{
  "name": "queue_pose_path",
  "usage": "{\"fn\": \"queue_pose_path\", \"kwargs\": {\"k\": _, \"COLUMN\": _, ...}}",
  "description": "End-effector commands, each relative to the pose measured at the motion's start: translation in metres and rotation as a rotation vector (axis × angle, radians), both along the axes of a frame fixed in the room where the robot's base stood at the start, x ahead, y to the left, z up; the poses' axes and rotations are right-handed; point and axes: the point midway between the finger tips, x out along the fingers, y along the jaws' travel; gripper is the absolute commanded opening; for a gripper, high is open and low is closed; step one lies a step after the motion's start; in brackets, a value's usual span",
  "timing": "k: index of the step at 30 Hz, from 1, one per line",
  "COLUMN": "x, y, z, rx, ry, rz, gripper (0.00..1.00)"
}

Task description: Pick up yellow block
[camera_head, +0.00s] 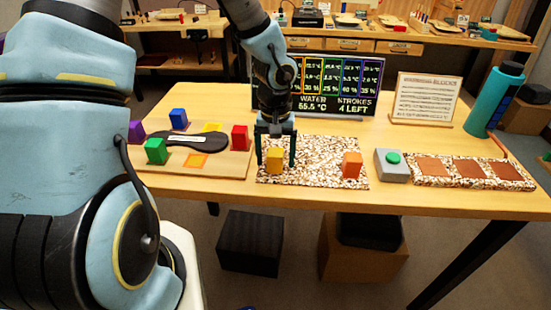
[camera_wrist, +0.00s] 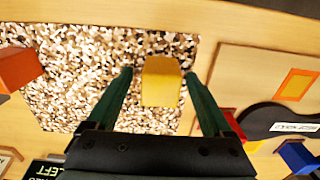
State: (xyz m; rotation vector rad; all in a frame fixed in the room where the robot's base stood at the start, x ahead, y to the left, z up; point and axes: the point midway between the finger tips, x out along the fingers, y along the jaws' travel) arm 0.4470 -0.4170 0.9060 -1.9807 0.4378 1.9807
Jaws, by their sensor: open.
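The yellow block (camera_head: 274,160) stands on a speckled mat (camera_head: 315,152) near the mat's left side. My gripper (camera_head: 276,163) is over it, pointing down, with its fingers open and one on each side of the block. In the wrist view the yellow block (camera_wrist: 161,81) shows between the two green fingers (camera_wrist: 158,75), with a gap on both sides. The left finger looks farther from the block than the right one. Nothing is held.
An orange block (camera_head: 352,164) stands on the mat's right. Left is a wooden board (camera_head: 225,168) with red (camera_head: 240,138), green (camera_head: 156,151), blue (camera_head: 178,119) and purple (camera_head: 136,132) blocks nearby. A grey box with a green button (camera_head: 391,165) stands right; a screen (camera_head: 340,87) stands behind.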

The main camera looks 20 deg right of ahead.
Motion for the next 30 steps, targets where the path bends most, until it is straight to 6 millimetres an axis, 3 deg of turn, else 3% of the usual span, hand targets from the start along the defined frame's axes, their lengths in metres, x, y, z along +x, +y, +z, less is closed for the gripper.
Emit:
{"fn": "queue_pose_path", "kwargs": {"k": 9, "x": 0.0000, "y": 0.0002, "z": -0.0064, "rx": 0.001, "ry": 0.000, "rz": 0.000, "gripper": 0.85}}
{"fn": "queue_pose_path", "kwargs": {"k": 30, "x": 0.0001, "y": 0.0002, "z": -0.0060, "rx": 0.000, "ry": -0.001, "rz": -0.001, "gripper": 0.06}}
